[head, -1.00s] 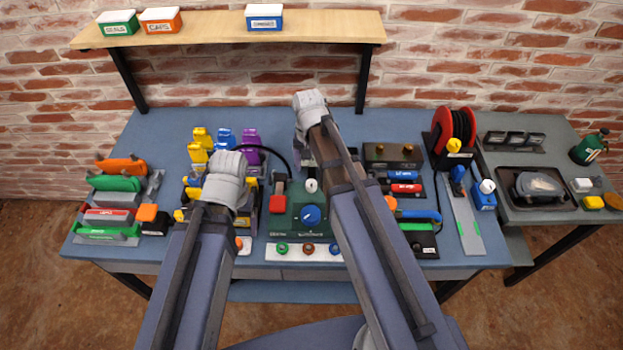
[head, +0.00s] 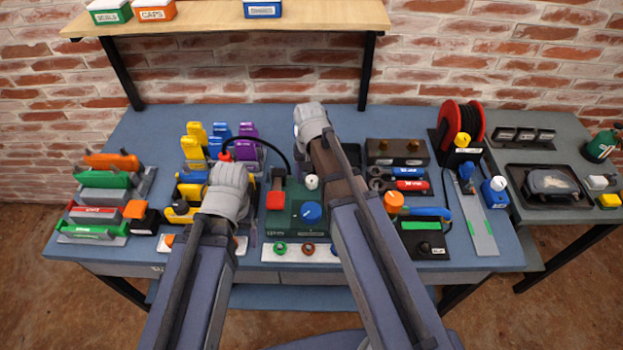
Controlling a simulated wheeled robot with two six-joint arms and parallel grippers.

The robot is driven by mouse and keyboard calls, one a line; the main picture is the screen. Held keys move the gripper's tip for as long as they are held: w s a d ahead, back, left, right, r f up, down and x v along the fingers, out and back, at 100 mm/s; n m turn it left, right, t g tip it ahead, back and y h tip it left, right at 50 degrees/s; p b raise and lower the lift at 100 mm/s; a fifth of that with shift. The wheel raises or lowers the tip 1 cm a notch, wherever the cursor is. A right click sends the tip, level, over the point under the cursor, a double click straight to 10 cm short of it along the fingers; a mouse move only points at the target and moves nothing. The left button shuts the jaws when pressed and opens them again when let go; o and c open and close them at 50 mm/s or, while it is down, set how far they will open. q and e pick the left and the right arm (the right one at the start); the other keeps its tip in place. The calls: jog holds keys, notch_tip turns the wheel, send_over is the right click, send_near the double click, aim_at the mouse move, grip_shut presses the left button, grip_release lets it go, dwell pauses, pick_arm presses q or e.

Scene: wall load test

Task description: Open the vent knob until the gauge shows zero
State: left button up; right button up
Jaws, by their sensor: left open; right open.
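A green unit (head: 285,222) at the middle of the bench carries a blue knob (head: 311,212), a small white knob (head: 311,182) and a red block (head: 275,201). I cannot tell which knob is the vent knob. No gauge dial can be read; my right arm covers part of the unit's right side. My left gripper (head: 228,184) is left of the unit, near the yellow and blue holders, with its fingertips hidden by its wrist. My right gripper (head: 309,124) is behind the unit, above the bench. Both are open, with nothing visible in them.
A black hose (head: 268,140) arches from a red tip (head: 225,155) toward the unit. Purple clamps (head: 247,145) stand behind my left gripper. A red reel (head: 462,124) and a grey strip (head: 477,222) are at right.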

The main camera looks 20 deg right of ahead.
jog(key=shift+c, duration=0.3)
grip_shut()
dwell(0.4)
jog(key=n, duration=0.8)
jog(key=shift+n, duration=0.3)
jog(key=n, duration=0.4)
jog(key=shift+n, duration=2.5)
